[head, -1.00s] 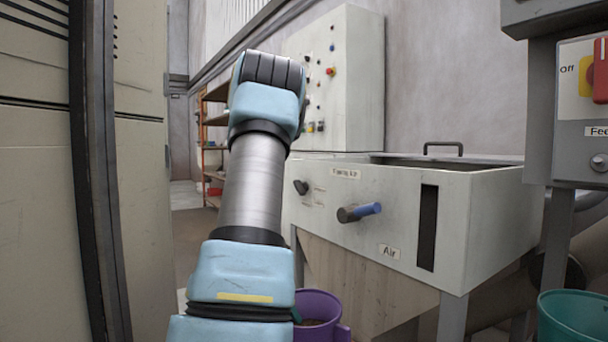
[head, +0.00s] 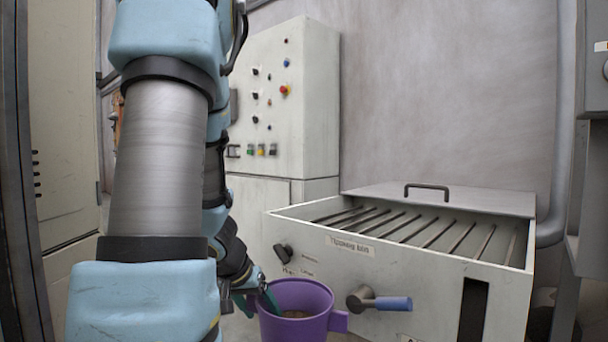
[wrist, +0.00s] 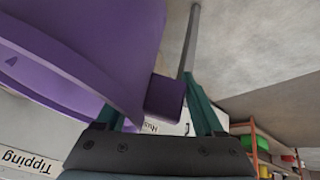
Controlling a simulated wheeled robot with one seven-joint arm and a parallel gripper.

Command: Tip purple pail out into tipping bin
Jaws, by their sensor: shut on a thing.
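The purple pail (head: 322,330) hangs upright in front of the tipping bin, with brown contents low inside it. My gripper (head: 262,298) is at the pail's left side in the head view. In the wrist view my gripper (wrist: 160,112) has its teal fingers shut on a purple lug at the side of the pail (wrist: 90,45). The tipping bin (head: 440,270) is a pale metal box, open on top with dark bars across it; its front carries a "Tipping bin" label. The pail's rim is lower than the bin's top edge in the head view. The pail's bottom is cut off.
A lever with a blue grip (head: 385,303) and a dark knob (head: 283,254) stick out from the bin's front, close to the pail. A lid with a handle (head: 428,190) lies at the bin's back. A control cabinet (head: 290,100) stands behind; a tall cabinet (head: 60,130) is at left.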

